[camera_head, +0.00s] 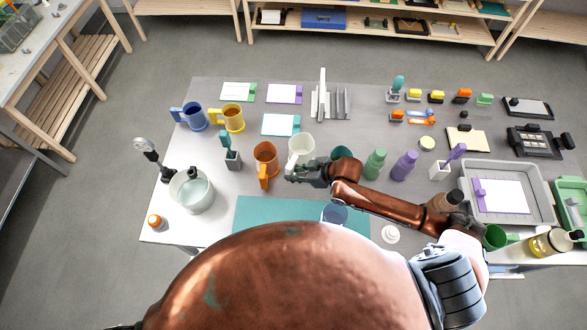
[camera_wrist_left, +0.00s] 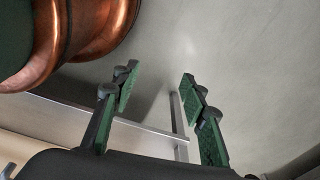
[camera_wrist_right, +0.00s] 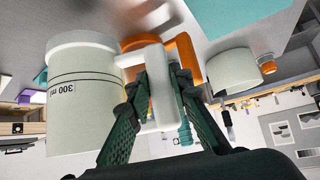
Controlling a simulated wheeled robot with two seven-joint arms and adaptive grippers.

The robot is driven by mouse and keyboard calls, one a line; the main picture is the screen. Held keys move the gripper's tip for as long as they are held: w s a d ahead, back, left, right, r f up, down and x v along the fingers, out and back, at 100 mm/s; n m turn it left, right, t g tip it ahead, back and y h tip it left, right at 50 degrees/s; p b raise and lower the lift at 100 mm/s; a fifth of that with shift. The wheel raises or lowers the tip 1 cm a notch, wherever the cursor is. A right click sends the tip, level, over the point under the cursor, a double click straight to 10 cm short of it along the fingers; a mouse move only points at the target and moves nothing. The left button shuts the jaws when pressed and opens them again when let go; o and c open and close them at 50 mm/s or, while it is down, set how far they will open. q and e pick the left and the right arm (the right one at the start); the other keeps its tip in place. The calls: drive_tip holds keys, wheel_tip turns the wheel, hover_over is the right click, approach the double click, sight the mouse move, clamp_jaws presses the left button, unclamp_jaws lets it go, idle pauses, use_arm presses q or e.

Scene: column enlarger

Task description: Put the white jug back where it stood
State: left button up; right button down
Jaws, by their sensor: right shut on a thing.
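The white jug (camera_head: 301,147) stands upright on the grey mat, to the right of the orange jug (camera_head: 265,155). My right gripper (camera_head: 306,173) is at the near side of the white jug. In the right wrist view the white jug (camera_wrist_right: 84,95) shows its "300 ml" mark, and the fingers of the right gripper (camera_wrist_right: 158,90) are closed around its handle. I cannot tell whether the jug's base touches the surface. My left gripper (camera_wrist_left: 155,90) shows only in the left wrist view, its fingers apart with nothing between them.
The orange jug stands close on the left of the white jug. A white bucket (camera_head: 191,190) stands further left. A dark green item (camera_head: 342,152), a green bottle (camera_head: 375,163) and a purple bottle (camera_head: 404,165) stand right. A teal mat (camera_head: 262,213) lies in front, mostly bare.

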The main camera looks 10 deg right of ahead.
drive_tip(key=shift+s+d+f+b, duration=0.15)
drive_tip(key=shift+f+b, duration=0.4)
drive_tip(key=shift+f, duration=0.9)
drive_tip(key=shift+s+d+f+b, duration=0.15)
drive_tip(key=shift+f+b, duration=0.4)
drive_tip(key=shift+f, duration=0.9)
use_arm(q)
drive_tip(key=shift+s+f, duration=0.85)
drive_tip(key=shift+f, duration=0.3)
drive_tip(key=shift+w, duration=0.2)
drive_tip(key=shift+w+r+p, duration=0.15)
drive_tip(key=shift+r+p, duration=0.2)
drive_tip(key=shift+r, duration=0.05)
